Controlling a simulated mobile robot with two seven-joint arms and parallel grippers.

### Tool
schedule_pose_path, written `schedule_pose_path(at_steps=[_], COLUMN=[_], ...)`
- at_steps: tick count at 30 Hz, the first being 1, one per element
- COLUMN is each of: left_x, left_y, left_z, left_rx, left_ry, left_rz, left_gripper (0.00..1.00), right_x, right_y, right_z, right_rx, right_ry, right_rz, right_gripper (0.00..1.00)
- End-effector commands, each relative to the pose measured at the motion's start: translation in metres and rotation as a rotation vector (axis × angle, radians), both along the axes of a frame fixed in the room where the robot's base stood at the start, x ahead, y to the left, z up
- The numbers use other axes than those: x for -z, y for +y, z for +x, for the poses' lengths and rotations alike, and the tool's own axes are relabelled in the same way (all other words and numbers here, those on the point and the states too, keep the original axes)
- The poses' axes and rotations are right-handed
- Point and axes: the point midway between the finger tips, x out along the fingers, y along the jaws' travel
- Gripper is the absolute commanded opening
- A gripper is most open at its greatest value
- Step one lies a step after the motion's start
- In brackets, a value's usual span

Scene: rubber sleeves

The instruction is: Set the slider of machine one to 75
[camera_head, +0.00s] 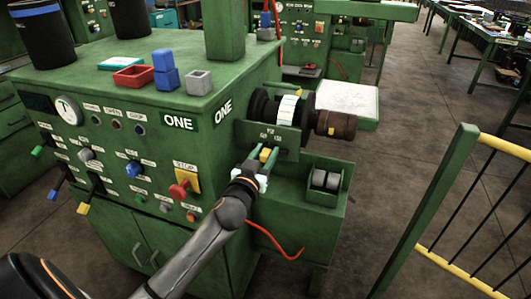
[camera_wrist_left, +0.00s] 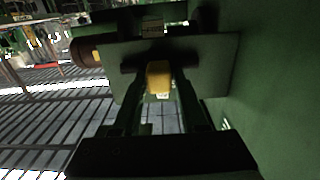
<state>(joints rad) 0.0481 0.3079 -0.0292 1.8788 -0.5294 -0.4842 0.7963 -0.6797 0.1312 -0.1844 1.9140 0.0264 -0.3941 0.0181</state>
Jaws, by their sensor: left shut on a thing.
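Machine one (camera_head: 150,165) is a green cabinet marked ONE on its front and side. The knob also shows in the left wrist view (camera_wrist_left: 158,76), in front of the dark plate. My left gripper (camera_head: 262,160) is shut on the yellow knob, with a finger on each side; the fingers show in the left wrist view (camera_wrist_left: 160,92). I cannot read the scale or the set value. My right gripper is not in view.
A red stop knob (camera_head: 180,190) on a yellow plate sits left of my left arm. A roller with a brown end (camera_head: 335,125) is above the slider. A bin with grey cylinders (camera_head: 325,182) is to the right. A yellow and green railing (camera_head: 470,200) stands farther right.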

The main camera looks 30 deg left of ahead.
Motion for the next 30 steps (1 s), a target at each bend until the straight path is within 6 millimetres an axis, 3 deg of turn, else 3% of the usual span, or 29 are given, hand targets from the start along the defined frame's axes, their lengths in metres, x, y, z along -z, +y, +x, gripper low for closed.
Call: schedule_pose_path(at_steps=[6,13,14,18,30], left_x=[0.000,0.001,0.001,0.001,0.001], left_y=[0.024,0.026,0.026,0.025,0.021], left_z=[-0.006,-0.006,-0.006,-0.006,-0.013], left_rx=[-0.005,-0.009,-0.009,-0.008,-0.002], left_ry=[0.004,0.003,0.004,0.003,0.001], left_rz=[0.001,0.001,0.002,0.002,-0.001], left_gripper=[0.00,0.00,0.46,0.61,0.62], right_x=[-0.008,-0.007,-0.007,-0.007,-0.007], right_y=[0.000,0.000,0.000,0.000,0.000], right_z=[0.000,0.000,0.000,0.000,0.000], right_rx=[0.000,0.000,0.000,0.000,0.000], right_ry=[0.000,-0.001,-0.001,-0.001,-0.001], right_rz=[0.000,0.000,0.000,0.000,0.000], right_gripper=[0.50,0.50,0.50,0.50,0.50])
